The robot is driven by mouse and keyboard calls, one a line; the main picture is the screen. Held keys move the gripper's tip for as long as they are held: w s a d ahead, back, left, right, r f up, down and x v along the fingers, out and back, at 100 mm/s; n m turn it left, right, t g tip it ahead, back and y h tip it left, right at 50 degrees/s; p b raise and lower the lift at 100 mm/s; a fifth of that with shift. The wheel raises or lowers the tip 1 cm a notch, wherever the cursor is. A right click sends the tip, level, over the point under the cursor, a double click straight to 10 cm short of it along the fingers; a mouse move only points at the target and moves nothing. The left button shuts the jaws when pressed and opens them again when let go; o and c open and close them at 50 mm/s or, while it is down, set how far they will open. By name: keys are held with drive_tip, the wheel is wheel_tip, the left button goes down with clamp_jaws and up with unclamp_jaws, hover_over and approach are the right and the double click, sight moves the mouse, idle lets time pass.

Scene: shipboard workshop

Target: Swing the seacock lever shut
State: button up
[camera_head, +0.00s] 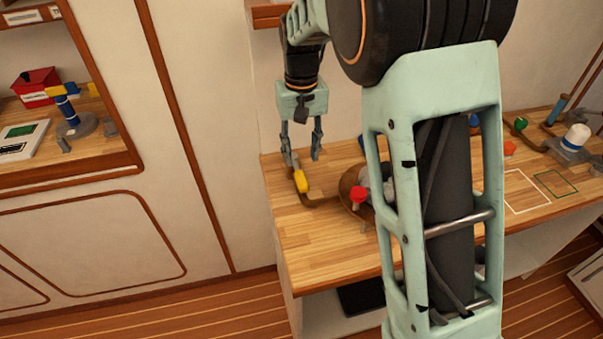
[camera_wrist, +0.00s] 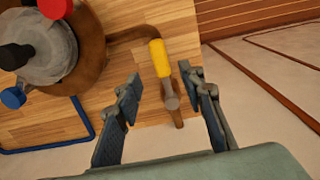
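The seacock lever has a yellow grip (camera_head: 300,181), which also shows in the wrist view (camera_wrist: 160,58). It lies roughly in line with a short brown pipe run (camera_wrist: 178,117) at the left end of the wooden bench. A grey pivot (camera_wrist: 172,101) sits at the grip's near end. My gripper (camera_head: 302,156) points down over the bench with its fingers spread. In the wrist view the open fingers (camera_wrist: 160,82) stand on either side of the lever, with visible gaps. Nothing is held. I cannot tell the exact fingertip height.
A round brown base with a grey fitting (camera_wrist: 50,50) and a red knob (camera_head: 358,193) stands right of the lever. A blue knob (camera_wrist: 13,97) and a bent blue bar or line (camera_wrist: 88,118) are nearby. The bench's front left (camera_head: 320,255) is clear.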

sight(302, 178)
wheel_tip(302, 178, down, 8)
drive_tip(key=shift+r, duration=0.15)
drive_tip(key=shift+c, duration=0.4)
clamp_jaws()
